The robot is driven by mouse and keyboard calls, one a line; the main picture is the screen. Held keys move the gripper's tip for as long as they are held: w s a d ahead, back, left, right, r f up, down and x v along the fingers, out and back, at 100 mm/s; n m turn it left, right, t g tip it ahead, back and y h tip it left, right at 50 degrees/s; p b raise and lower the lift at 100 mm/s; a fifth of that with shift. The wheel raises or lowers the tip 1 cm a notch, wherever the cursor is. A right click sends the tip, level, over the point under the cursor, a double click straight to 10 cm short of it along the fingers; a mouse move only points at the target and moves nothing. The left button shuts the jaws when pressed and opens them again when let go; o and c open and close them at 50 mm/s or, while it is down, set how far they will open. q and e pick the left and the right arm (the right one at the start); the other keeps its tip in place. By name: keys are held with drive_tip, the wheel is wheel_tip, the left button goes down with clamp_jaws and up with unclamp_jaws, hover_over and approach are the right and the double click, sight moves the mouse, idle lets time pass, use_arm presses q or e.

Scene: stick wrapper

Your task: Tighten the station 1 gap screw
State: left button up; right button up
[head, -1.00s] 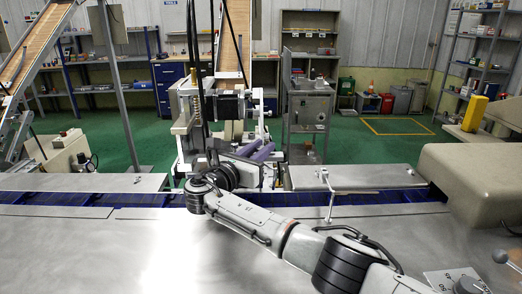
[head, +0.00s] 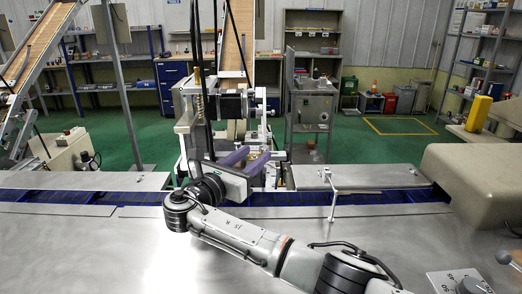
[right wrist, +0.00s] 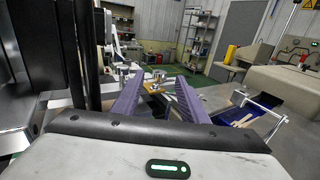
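The wrapper station (head: 222,105) stands behind the steel table in the middle of the head view, with a motor, a brass-coloured spring and black rods. I cannot tell for sure which part is the station 1 gap screw. My right gripper (head: 258,155) is in front of the lower part of the station, its two purple fingers apart and pointing away from me. In the right wrist view the fingers (right wrist: 158,84) are open with nothing held. A small metal knob (right wrist: 158,75) shows beyond and between the fingertips; a silver knob (right wrist: 124,72) shows by the left fingertip. My left gripper is not in view.
The steel table (head: 90,250) is clear in front. A blue conveyor channel (head: 350,198) runs along its far edge. A thin metal bracket (head: 332,193) stands to the right of the gripper. A beige housing (head: 478,180) is at the right. Black uprights (right wrist: 82,50) stand close on the left in the wrist view.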

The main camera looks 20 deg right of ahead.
drive_tip(key=shift+v, duration=2.25)
drive_tip(key=shift+w, duration=0.1)
